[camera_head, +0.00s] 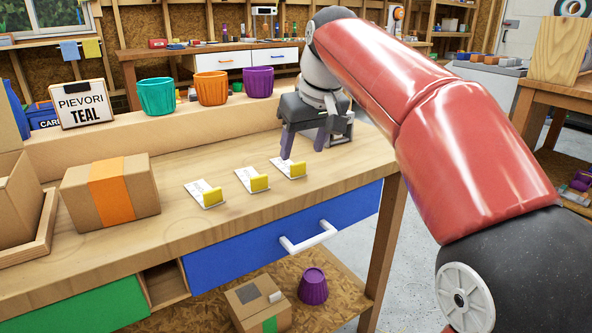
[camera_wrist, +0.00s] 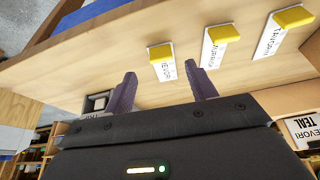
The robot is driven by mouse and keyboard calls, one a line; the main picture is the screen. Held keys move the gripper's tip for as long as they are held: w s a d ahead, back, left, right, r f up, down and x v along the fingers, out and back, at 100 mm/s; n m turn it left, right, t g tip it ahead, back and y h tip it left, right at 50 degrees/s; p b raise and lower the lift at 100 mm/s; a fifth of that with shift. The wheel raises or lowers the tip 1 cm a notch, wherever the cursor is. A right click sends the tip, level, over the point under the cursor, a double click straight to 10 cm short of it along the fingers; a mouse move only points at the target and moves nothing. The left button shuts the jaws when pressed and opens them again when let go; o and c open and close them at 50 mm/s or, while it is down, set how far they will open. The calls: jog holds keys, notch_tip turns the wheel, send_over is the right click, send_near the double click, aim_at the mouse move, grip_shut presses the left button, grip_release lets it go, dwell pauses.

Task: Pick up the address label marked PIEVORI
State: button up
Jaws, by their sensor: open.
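Three white address labels with yellow tabs lie in a row on the wooden bench. The one whose print appears to read PIEVORI, its letters partly unclear, is the leftmost label (camera_wrist: 166,70) in the wrist view. By the layout it is the rightmost label (camera_head: 288,167) in the head view. The middle label (camera_head: 252,180) and the far-left label (camera_head: 205,194) have print I cannot read surely. My gripper (camera_head: 302,152) is open and empty, just behind the rightmost label. In the wrist view its fingertips (camera_wrist: 160,78) stand either side of that label's near end, apart from it.
A sign (camera_head: 86,103) reading PIEVORI TEAL stands on the raised ledge, beside teal (camera_head: 157,97), orange (camera_head: 211,89) and purple (camera_head: 258,82) pots. A cardboard box with orange tape (camera_head: 108,194) sits left on the bench. The bench around the labels is clear.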

aim_at(298, 163)
jog(key=x, duration=0.4)
jog(key=shift+a+f+b, duration=0.1)
jog(key=shift+a+b, duration=0.05)
jog(key=shift+b, duration=0.15)
jog(key=c, duration=1)
